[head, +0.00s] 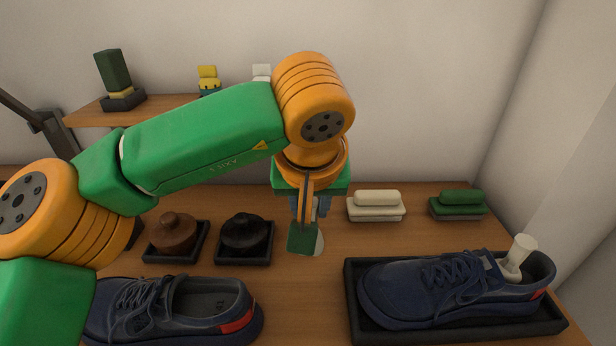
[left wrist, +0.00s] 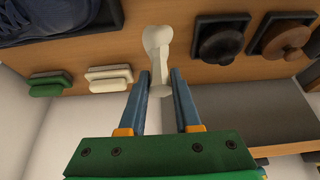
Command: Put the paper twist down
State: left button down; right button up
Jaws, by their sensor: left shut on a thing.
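Another pale twist (head: 516,258) stands in the opening of the right navy shoe (head: 430,290). My right gripper is not in view.
The right shoe lies in a black tray (head: 352,300); the left shoe (head: 215,310) is at front left. Brown (head: 174,230) and black (head: 243,235) round items sit in square trays. Cream (head: 376,205) and green (head: 458,206) brushes are at the back. Bare wood lies between the shoes.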

pick_arm(q)
jog(key=shift+w+a+f, duration=0.25)
jog(key=shift+w+f, duration=0.55)
jog(key=shift+f, duration=0.25)
jog(key=f, duration=0.4)
jog(key=shift+w, duration=0.35)
jog(key=c, duration=0.6)
grip_release()
jog(key=shift+f, duration=0.1)
jog(key=v, duration=1.2)
jog(key=shift+r, duration=0.25)
